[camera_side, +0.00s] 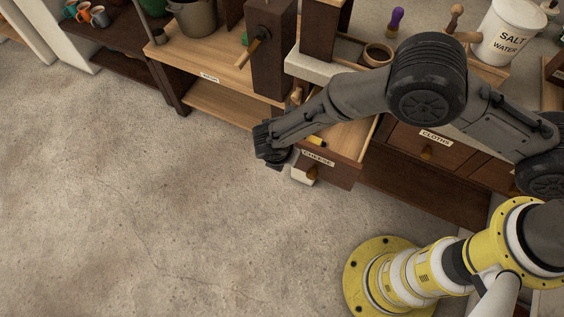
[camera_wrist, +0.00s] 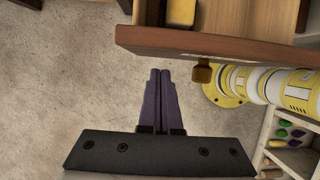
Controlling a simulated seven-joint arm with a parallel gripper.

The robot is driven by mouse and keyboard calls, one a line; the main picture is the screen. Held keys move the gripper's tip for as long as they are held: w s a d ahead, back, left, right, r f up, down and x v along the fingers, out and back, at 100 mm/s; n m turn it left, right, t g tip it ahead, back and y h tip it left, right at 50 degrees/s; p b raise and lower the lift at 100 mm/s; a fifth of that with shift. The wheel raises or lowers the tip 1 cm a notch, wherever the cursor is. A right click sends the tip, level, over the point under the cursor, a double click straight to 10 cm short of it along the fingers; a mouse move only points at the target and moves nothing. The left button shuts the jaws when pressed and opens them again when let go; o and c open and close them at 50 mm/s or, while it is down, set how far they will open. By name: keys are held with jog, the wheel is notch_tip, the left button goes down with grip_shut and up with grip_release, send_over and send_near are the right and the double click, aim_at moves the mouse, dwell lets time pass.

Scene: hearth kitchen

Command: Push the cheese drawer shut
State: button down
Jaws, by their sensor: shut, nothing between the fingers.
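The cheese drawer (camera_side: 338,176) is pulled out from the cabinet, its wooden front labelled CHEESE. Its front edge (camera_wrist: 245,48) and its small knob (camera_wrist: 203,74) show in the wrist view. A yellow block (camera_wrist: 181,13) lies inside the drawer; a bit of yellow (camera_side: 315,141) also shows in the side view. My gripper (camera_wrist: 160,73) is shut and empty, its fingers together. It is in front of the drawer front, apart from it, over the floor, left of the knob in the wrist view. In the side view my arm hides part of the drawer.
A salt water bucket (camera_side: 508,35) and a wooden bowl (camera_side: 377,54) stand on the counter above. My yellow base is at the lower right. The concrete floor (camera_side: 130,200) on the left is clear.

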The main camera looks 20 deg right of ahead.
jog(key=shift+w+d, duration=0.4)
jog(key=shift+d, duration=0.1)
jog(key=w+d, duration=1.1)
jog(key=shift+w+d, duration=0.35)
jog(key=shift+w, duration=0.05)
